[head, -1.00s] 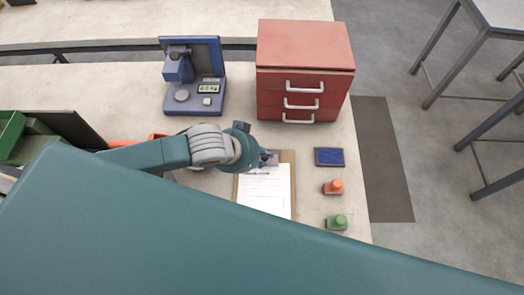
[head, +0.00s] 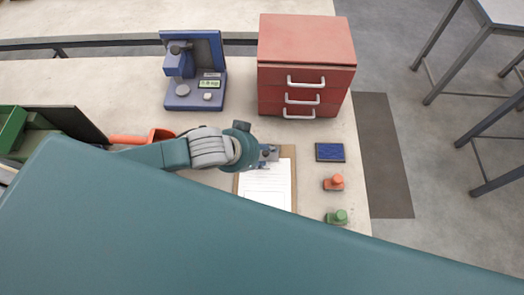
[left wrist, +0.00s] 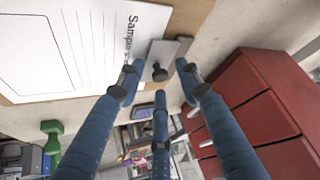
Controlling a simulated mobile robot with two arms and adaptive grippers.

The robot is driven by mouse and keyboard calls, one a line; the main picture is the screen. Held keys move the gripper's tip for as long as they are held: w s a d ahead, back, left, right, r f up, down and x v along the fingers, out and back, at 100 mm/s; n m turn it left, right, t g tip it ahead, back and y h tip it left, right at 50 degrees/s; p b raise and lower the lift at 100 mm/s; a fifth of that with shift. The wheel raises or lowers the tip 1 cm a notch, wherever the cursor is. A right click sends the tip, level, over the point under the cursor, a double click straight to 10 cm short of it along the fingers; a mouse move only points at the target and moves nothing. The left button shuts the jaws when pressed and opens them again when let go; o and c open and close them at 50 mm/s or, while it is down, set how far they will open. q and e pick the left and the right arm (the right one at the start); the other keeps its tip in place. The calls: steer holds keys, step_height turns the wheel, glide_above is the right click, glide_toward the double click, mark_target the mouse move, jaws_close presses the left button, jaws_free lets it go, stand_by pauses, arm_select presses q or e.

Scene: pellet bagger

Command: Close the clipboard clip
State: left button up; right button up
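The clipboard (head: 292,200) lies on the bench with a white printed sheet (head: 265,185) on it. It also fills the upper left of the left wrist view. Its grey metal clip (left wrist: 158,52) has a dark round knob and shows at the clipboard's end; in the head view the clip (head: 270,152) is partly covered by my gripper. My left gripper (left wrist: 158,82) has its blue fingers spread around the knob, with nothing held between them. Whether the fingers touch the clip, and whether the clip is raised, I cannot tell. My right gripper is not in view.
A red drawer cabinet (head: 305,60) stands behind the clipboard and a blue scale (head: 195,75) behind my arm. A blue pad (head: 330,152), an orange stamp (head: 334,183) and a green stamp (head: 337,217) stand right of the clipboard. An orange scoop (head: 160,134) lies left.

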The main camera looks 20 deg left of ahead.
arm_select(q)
steer(key=v, duration=0.7)
steer(key=shift+r, duration=0.2)
steer(key=shift+s+a, duration=0.1)
